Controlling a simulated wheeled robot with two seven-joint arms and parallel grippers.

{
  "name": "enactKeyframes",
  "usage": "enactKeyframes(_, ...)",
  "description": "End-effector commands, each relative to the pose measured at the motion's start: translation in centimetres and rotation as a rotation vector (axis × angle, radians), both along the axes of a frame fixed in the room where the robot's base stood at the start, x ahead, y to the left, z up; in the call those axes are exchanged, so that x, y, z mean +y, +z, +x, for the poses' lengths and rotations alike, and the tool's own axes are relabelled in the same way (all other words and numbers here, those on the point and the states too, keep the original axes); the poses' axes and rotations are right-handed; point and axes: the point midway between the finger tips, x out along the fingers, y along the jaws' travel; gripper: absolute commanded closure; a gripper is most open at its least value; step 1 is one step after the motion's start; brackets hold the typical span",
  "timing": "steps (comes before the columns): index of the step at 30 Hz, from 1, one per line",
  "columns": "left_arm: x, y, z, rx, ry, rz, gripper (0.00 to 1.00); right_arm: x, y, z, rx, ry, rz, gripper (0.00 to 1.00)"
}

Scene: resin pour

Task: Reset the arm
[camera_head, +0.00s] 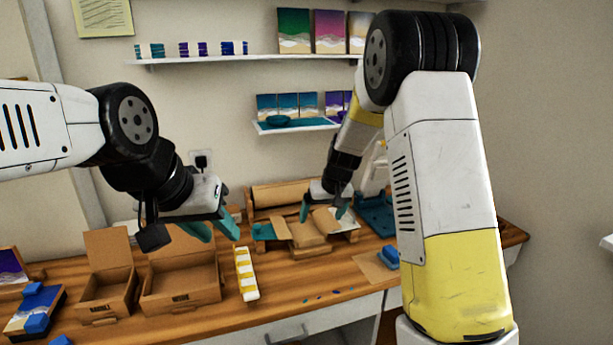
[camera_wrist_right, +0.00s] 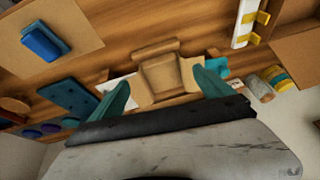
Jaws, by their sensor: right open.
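My left gripper (camera_head: 219,229) has teal fingers and is held above the left part of the workbench, between an open cardboard box and a yellow-and-white strip. Its fingers are apart, with nothing seen between them. My right gripper (camera_head: 322,216) is open over a brown cardboard piece (camera_head: 305,232) at the back of the bench. In the right wrist view, its two teal fingers (camera_wrist_right: 164,90) stand on either side of the cardboard piece (camera_wrist_right: 165,77). I cannot tell whether they touch it.
Two open cardboard boxes (camera_head: 190,305) stand on the left of the wooden bench (camera_head: 330,272). The yellow-and-white strip (camera_head: 247,274) lies beside them. A blue block (camera_head: 389,255) sits on a brown sheet at right. Shelves (camera_head: 250,58) hang on the wall. The bench's front middle is mostly clear.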

Motion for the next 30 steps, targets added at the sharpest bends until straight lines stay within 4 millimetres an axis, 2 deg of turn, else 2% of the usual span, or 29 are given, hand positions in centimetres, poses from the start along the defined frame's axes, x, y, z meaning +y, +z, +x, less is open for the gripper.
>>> enactKeyframes(1,0.0,0.0,0.0,0.000,0.000,0.000,0.64,-0.7,2.6,-1.4,-0.009,-0.017,0.034,0.09)
enactKeyframes(6,0.0,0.0,0.0,0.000,0.000,0.000,0.64,-2.6,9.0,-7.3,-0.016,-0.052,0.115,0.09)
enactKeyframes(12,0.0,0.0,0.0,0.000,0.000,0.000,0.64,-4.8,14.5,-15.3,-0.040,-0.082,0.163,0.09)
enactKeyframes(15,0.0,0.0,0.0,0.000,0.000,0.000,0.64,-5.8,16.3,-19.5,-0.059,-0.098,0.168,0.09)
enactKeyframes(21,0.0,0.0,0.0,0.000,0.000,0.000,0.64,-7.6,17.7,-27.3,-0.099,-0.140,0.141,0.09)
enactKeyframes(24,0.0,0.0,0.0,0.000,0.000,0.000,0.64,-8.2,17.6,-30.0,-0.115,-0.161,0.121,0.09)
enactKeyframes(27,0.0,0.0,0.0,0.000,0.000,0.000,0.64,-8.6,17.4,-31.6,-0.125,-0.176,0.107,0.09)
enactKeyframes(30,0.0,0.0,0.0,0.000,0.000,0.000,0.64,-8.8,17.2,-32.4,-0.129,-0.184,0.098,0.09)
